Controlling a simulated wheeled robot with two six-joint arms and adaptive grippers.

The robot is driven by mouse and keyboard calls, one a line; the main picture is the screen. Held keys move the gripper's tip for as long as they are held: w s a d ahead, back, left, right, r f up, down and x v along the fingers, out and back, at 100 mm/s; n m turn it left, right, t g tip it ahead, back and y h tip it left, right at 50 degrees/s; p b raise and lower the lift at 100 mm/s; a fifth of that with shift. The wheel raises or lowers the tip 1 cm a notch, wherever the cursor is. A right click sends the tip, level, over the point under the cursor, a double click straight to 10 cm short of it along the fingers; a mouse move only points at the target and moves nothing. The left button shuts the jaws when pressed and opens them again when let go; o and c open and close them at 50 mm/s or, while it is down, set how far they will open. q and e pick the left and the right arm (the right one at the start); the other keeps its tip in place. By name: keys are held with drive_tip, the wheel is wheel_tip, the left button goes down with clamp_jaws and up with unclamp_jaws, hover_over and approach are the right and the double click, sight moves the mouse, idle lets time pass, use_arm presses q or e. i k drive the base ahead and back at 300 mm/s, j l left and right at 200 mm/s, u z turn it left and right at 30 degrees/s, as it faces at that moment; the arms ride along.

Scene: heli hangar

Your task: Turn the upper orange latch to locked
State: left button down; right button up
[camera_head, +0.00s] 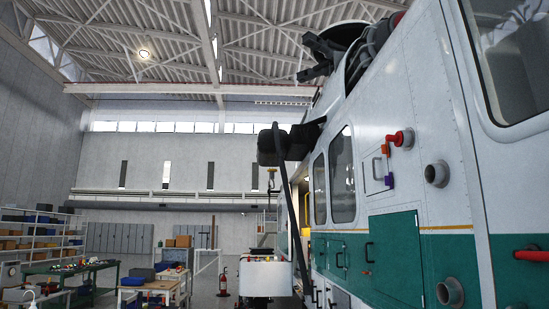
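The upper orange latch (385,149) is a small piece at the upper right corner of a small hatch panel (376,173) on the white side of the helicopter (440,90). A purple latch (389,181) sits below it, at the panel's lower right. The panel carries a dark-rimmed handle (376,168). The orange latch is too small here to read its turn position clearly. Neither of my grippers is in view.
A red knob (401,138) sticks out right beside the orange latch. Grey round ports (437,173) and a red bar (530,255) project farther right. A green door (396,258) lies below.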

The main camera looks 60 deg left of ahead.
sight(385, 149)
drive_tip(key=u, duration=1.4)
drive_tip(key=i+u, duration=0.3)
drive_tip(key=i, duration=0.15)
drive_tip(key=i+j+u, duration=0.4)
drive_tip(key=i, duration=0.35)
drive_tip(key=i+j+u, duration=0.3)
drive_tip(key=i+u, duration=0.15)
drive_tip(key=i, duration=0.3)
drive_tip(key=i+u, duration=0.4)
drive_tip(key=i, duration=0.4)
drive_tip(key=i+l+u, duration=0.4)
drive_tip(key=i, duration=0.35)
drive_tip(key=i+z, duration=0.1)
drive_tip(key=z, duration=0.4)
drive_tip(key=i+j+z, duration=0.1)
drive_tip(key=z, duration=0.35)
drive_tip(key=i+j+z, duration=0.1)
drive_tip(key=z, duration=0.4)
drive_tip(key=j+z, duration=0.15)
drive_tip(key=z, duration=0.3)
drive_tip(key=j+z, duration=0.2)
drive_tip(key=z, duration=0.3)
drive_tip(key=i+j+z, duration=0.1)
drive_tip(key=z, duration=0.35)
drive_tip(key=j+z, duration=0.25)
drive_tip(key=z, duration=0.25)
drive_tip(key=k, duration=0.05)
